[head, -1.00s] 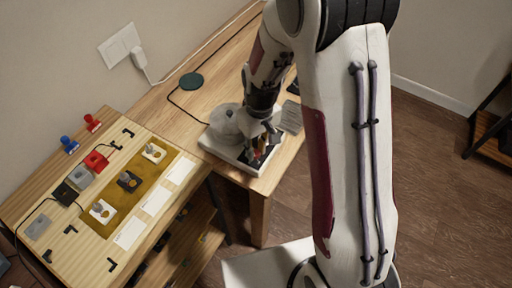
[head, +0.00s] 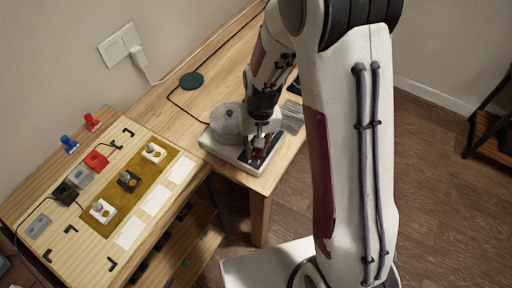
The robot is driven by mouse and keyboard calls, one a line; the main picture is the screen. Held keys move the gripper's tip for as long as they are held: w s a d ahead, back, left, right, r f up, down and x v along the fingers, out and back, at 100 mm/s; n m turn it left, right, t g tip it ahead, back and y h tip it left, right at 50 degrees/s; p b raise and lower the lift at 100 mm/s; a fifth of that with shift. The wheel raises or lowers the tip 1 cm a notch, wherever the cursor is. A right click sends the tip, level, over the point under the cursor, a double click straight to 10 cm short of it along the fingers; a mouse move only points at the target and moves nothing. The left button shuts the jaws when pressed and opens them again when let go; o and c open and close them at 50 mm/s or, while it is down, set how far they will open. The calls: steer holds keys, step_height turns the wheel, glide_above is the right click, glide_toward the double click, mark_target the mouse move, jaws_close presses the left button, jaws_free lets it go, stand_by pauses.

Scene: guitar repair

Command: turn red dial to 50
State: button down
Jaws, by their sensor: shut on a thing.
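The red dial (head: 256,153) shows as a small red patch on a white device (head: 217,148) with a dark panel, near the table's right front corner. My gripper (head: 258,151) points down over the dark panel, and its fingers are shut on the red dial. The fingers hide most of the dial, and I cannot read its setting or any scale marks.
A grey round part (head: 226,122) sits on the device, left of my gripper. A grey block (head: 292,118) lies to its right. A wooden board (head: 75,215) with pedals and switches is at left.

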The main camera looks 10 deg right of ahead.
mark_target(259, 152)
steer(key=c, duration=1.8)
jaws_free()
steer(key=shift+r, duration=0.1)
steer(key=shift+d+r, duration=0.2)
steer(key=shift+r, duration=2.75)
steer(key=shift+d+r, duration=0.15)
steer(key=shift+r, duration=2.75)
steer(key=shift+s+d+r+n+t+h, duration=0.15)
steer(key=shift+s+d+r+t, duration=0.65)
steer(key=shift+s+r, duration=2.05)
steer(key=shift+s+d+r+n+t+h, duration=0.1)
steer(key=shift+s+d+r+t, duration=0.7)
steer(key=shift+s+r, duration=2)
steer(key=shift+s+d+r+n+t+h, duration=0.15)
steer(key=shift+s+d+r+t, duration=0.2)
steer(key=shift+s+r+t, duration=2.3)
